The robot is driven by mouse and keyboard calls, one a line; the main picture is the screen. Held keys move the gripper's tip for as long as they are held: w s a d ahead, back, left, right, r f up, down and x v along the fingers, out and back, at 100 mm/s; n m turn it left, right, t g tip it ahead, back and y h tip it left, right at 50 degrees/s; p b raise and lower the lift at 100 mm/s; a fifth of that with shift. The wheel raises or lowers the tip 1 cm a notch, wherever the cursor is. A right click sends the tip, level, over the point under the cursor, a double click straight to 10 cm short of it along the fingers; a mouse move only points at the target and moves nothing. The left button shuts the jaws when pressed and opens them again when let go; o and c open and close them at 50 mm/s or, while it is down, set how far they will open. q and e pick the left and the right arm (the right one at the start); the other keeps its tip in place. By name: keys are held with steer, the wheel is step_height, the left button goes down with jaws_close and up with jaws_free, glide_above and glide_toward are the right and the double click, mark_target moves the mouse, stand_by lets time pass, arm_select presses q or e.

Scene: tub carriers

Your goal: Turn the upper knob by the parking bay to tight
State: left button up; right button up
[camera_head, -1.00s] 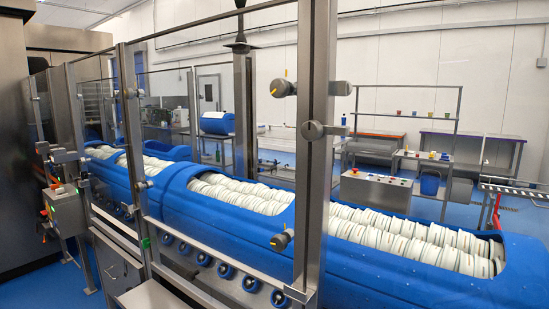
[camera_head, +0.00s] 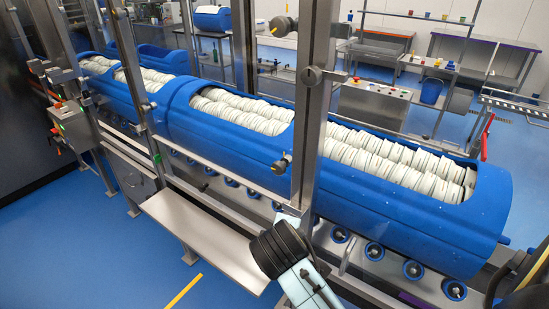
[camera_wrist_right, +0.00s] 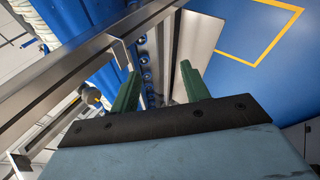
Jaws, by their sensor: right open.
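In the head view the upper knob (camera_head: 282,26), dark and round with a yellow mark, is near the top edge on a metal post (camera_head: 310,120). A similar lower knob (camera_head: 282,164) sits farther down this post. A dark knob with a yellow mark (camera_wrist_right: 92,97) shows left of the fingers in the right wrist view; I cannot tell which one it is. My right gripper (camera_wrist_right: 158,78) has two green fingers spread apart, with nothing between them. In the head view my right arm is low in the middle, below the lower knob; its fingers cannot be made out. My left gripper is not visible.
A long blue tub carrier (camera_head: 400,215) full of white discs runs behind the posts. A metal shelf (camera_head: 200,235) juts out in front, left of my right arm. Clear blue floor lies at lower left. A control box (camera_head: 372,105) stands behind.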

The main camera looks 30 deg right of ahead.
steer(key=w+r+n+t+h, duration=0.1)
steer(key=w+r+n+h, duration=0.2)
steer(key=w+r, duration=0.5)
steer(key=n+h, duration=0.4)
steer(key=h, duration=0.5)
glide_toward(276, 29)
steer(key=p+x, duration=0.3)
steer(key=x, duration=0.6)
steer(key=shift+w+d+p, duration=0.1)
steer(key=shift+d+p, duration=0.1)
steer(key=shift+p, duration=0.15)
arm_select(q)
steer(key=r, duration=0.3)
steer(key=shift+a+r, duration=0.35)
arm_select(e)
steer(key=c, duration=0.7)
